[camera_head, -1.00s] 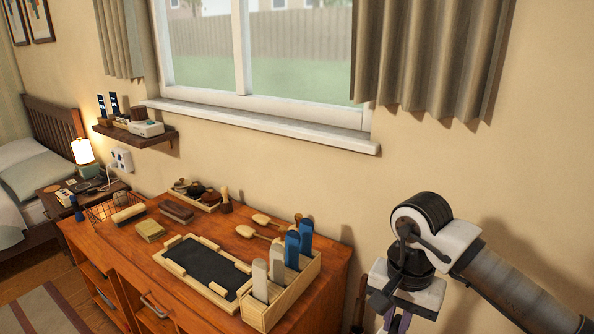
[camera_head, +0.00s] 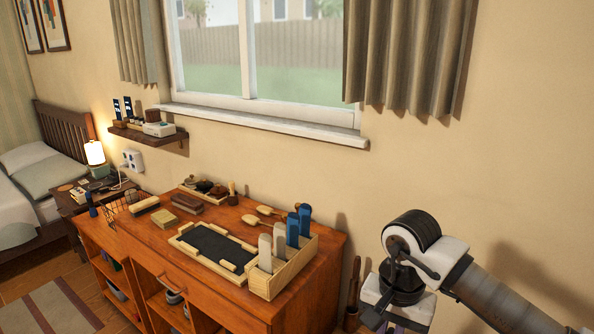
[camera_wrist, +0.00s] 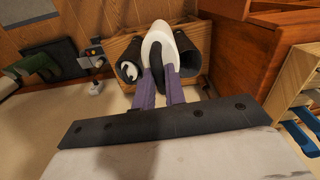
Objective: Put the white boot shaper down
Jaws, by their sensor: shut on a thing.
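The white boot shaper (camera_wrist: 157,32) shows in the wrist view between the tips of my gripper (camera_wrist: 162,84). It has a rounded white body with a dark middle part. My gripper's purple fingers are shut on it. Two dark, open-topped, tube-like things, possibly boot shafts (camera_wrist: 130,70), stand on either side of it by a wooden rack or box. I cannot tell whether the shaper touches them. In the head view my gripper (camera_head: 396,326) is at the bottom edge, right of the dresser, and the shaper is out of view.
The wooden dresser (camera_head: 130,245) is left of my arm. On it are a dark-centred tray (camera_head: 212,244) and a wooden holder (camera_head: 283,279) with blue and grey upright pieces. A wall shelf (camera_head: 150,137) hangs under the window.

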